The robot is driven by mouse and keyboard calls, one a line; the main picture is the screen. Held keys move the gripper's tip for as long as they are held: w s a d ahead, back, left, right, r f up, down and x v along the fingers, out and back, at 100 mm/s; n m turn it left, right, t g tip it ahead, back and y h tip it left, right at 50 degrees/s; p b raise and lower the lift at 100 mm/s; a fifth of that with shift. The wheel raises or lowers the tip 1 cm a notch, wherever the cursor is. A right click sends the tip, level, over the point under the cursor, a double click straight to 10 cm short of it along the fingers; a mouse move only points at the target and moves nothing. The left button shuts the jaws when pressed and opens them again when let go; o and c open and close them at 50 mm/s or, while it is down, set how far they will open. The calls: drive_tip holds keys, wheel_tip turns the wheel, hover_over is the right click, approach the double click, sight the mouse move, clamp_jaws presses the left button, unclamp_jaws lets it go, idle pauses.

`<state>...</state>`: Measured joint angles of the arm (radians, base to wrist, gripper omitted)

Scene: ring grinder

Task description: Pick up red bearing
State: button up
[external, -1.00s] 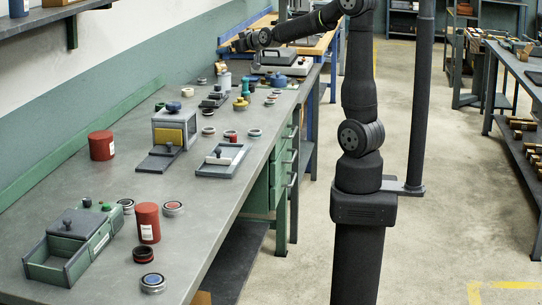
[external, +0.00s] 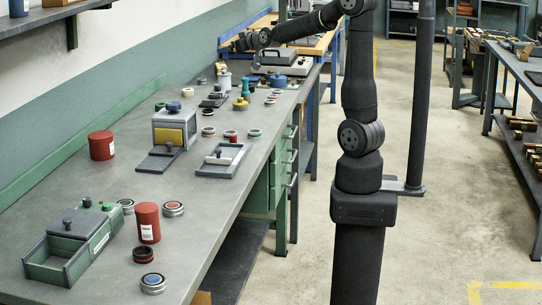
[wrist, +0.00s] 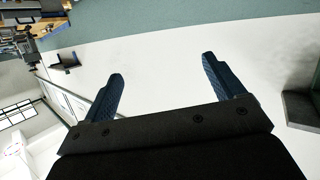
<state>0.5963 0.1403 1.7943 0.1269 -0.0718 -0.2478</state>
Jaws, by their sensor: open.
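A bearing-like ring with a reddish centre (external: 173,208) lies on the near part of the grey bench, just right of a red can. A dark ring with a red middle (external: 144,255) lies nearer, below that can. I cannot tell for sure which is the red bearing. My gripper (external: 232,46) is raised at the far end of the bench, well away from both rings. In the wrist view my gripper (wrist: 162,67) has its two blue fingers wide apart with nothing between them, facing the wall. No bearing shows in that view.
Red cans (external: 148,222) (external: 101,145), a green box with an open tray (external: 62,262) and a blue-centred ring (external: 153,283) stand nearby. A yellow-fronted box (external: 172,130), a shallow tray (external: 220,160) and several rings occupy the middle.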

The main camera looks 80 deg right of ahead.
drive_tip(key=w+a+f+n+g+y, duration=0.15)
drive_tip(key=w+a, duration=0.25)
drive_tip(key=a, duration=0.4)
drive_tip(key=w+a+f+n+y, duration=0.2)
drive_tip(key=w+a+f+y, duration=0.15)
drive_tip(key=a, duration=0.45)
drive_tip(key=w+a+f+n+g+y, duration=0.15)
drive_tip(key=w+a, duration=0.25)
drive_tip(key=a, duration=0.5)
drive_tip(key=n+g+y, duration=0.3)
drive_tip(key=n+g, duration=0.4)
drive_tip(key=g, duration=0.1)
hover_over(173, 205)
drive_tip(key=s+d, duration=0.1)
drive_tip(key=s, duration=0.1)
wheel_tip(173, 205, down, 6)
drive_tip(key=f, duration=0.6)
drive_tip(key=w+f, duration=0.1)
drive_tip(key=f, duration=0.5)
drive_tip(key=w+a+f, duration=0.1)
drive_tip(key=f, duration=0.4)
drive_tip(key=shift+f, duration=0.15)
drive_tip(key=c, duration=1.2)
drive_tip(key=shift+c, duration=0.2)
